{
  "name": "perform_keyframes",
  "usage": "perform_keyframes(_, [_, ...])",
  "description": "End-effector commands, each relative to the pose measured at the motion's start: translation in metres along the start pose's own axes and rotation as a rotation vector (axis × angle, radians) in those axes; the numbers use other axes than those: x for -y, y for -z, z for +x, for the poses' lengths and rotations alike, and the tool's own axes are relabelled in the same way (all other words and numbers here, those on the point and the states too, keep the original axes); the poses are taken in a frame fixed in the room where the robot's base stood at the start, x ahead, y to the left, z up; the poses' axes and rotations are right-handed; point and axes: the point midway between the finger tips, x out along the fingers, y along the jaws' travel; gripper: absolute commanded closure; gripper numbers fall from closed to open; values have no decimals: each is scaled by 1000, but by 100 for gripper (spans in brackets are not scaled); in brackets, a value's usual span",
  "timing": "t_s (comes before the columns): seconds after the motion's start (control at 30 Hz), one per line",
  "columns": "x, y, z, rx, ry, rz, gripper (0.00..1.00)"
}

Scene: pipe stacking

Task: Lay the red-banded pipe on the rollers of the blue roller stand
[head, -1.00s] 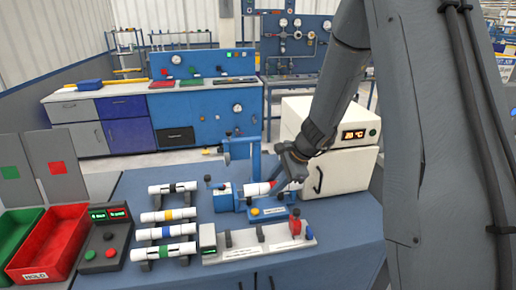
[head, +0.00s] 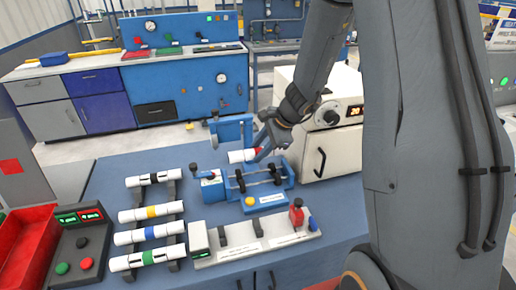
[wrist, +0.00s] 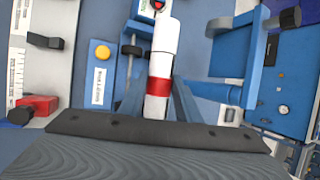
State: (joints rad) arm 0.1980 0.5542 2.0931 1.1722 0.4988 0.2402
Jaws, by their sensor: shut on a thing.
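The red-banded pipe (head: 239,156) is white with a red band near my gripper. My gripper (head: 258,153) is shut on it by the banded end and holds it raised, roughly level. The blue roller stand (head: 289,183) is below and nearer the camera; its dark rollers (head: 256,179) are bare. In the wrist view the pipe (wrist: 166,40) points away from me, with its red band close to my gripper.
A rack (head: 170,212) holds several white pipes with black, yellow, blue and green bands. A blue upright bracket (head: 232,128) stands close behind the held pipe. A white oven (head: 335,150) is to the right. A grey fixture (head: 250,243) sits in front.

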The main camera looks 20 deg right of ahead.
Motion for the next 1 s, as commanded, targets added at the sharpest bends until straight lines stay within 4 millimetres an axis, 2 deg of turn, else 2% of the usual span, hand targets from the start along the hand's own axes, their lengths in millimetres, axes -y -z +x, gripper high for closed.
perform_keyframes(0.1, [-4,5,12,0,0,2,93])
perform_keyframes(0.6, [-19,20,49,0,0,1,93])
perform_keyframes(1.0, [-25,25,60,0,0,0,93])
